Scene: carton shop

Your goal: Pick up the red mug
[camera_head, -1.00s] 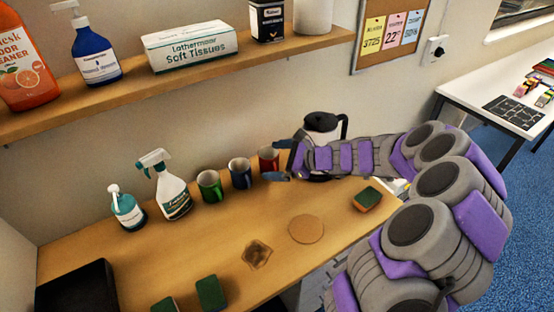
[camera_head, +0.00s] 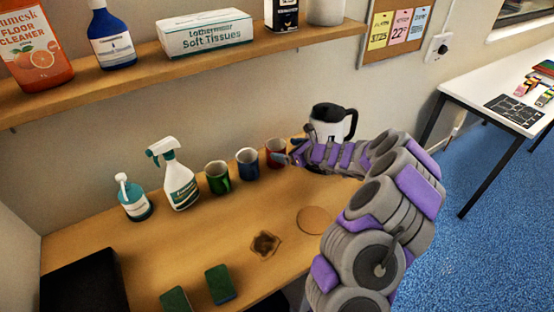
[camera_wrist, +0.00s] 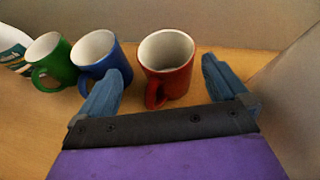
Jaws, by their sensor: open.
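The red mug (camera_wrist: 167,66) stands upright on the wooden counter in the wrist view, its handle turned towards me. In the head view the red mug (camera_head: 273,150) is at the right end of the mug row, partly hidden by my gripper. My gripper (camera_wrist: 160,85) is open, with its two blue fingers on either side in front of the mug. Nothing is between the fingers except the view of the mug's handle and lower body. In the head view my gripper (camera_head: 289,156) is close beside the mug; contact cannot be told.
A blue mug (camera_wrist: 97,58) stands close left of the red one, near the left finger. A green mug (camera_wrist: 50,62) is beyond it. A white jug (camera_head: 326,124) stands behind my arm. A shelf (camera_head: 190,62) hangs above. The counter's front holds a round coaster (camera_head: 313,220) and sponges (camera_head: 220,284).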

